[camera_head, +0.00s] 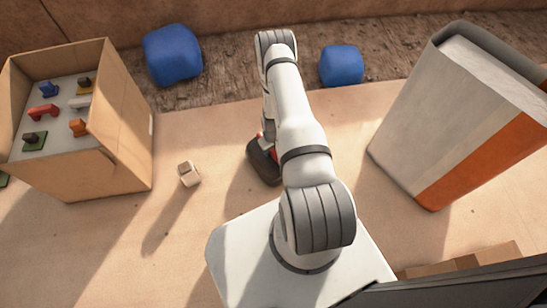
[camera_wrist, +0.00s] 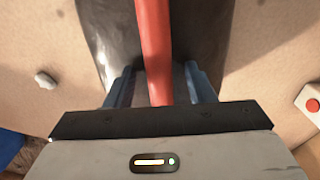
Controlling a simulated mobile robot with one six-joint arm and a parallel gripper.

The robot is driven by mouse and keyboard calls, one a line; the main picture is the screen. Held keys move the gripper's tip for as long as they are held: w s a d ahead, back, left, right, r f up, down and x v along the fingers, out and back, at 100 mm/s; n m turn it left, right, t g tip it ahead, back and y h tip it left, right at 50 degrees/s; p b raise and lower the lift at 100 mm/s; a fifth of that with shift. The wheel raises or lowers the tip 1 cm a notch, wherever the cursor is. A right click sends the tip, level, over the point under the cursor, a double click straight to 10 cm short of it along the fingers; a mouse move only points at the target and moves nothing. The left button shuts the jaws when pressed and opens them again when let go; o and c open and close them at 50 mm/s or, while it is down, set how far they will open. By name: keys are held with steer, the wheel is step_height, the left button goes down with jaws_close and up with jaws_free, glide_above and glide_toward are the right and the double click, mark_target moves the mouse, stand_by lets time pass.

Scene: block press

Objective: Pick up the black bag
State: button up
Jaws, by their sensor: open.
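The black bag (camera_head: 264,163) lies on the tan floor, partly hidden behind my arm in the head view. In the wrist view its dark, glossy body (camera_wrist: 207,35) fills the upper middle, and a red strap or handle (camera_wrist: 154,40) runs down its centre. My gripper (camera_wrist: 159,82) is open, with one blue finger on each side of the red handle. The handle passes between the fingers, with gaps on both sides. I cannot tell whether the fingertips touch the bag's body. In the head view my arm hides the gripper.
A cardboard box (camera_head: 123,135) with several colourful pieces stands at the left. A small pale cube (camera_head: 189,174) lies between box and bag. Two blue cushion-like blocks (camera_head: 172,54) (camera_head: 341,66) sit at the back. A large grey, white and orange block (camera_head: 440,115) stands at the right.

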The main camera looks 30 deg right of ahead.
steer(key=shift+f, duration=0.1)
steer(key=shift+c, duration=0.4)
jaws_close()
stand_by(0.3)
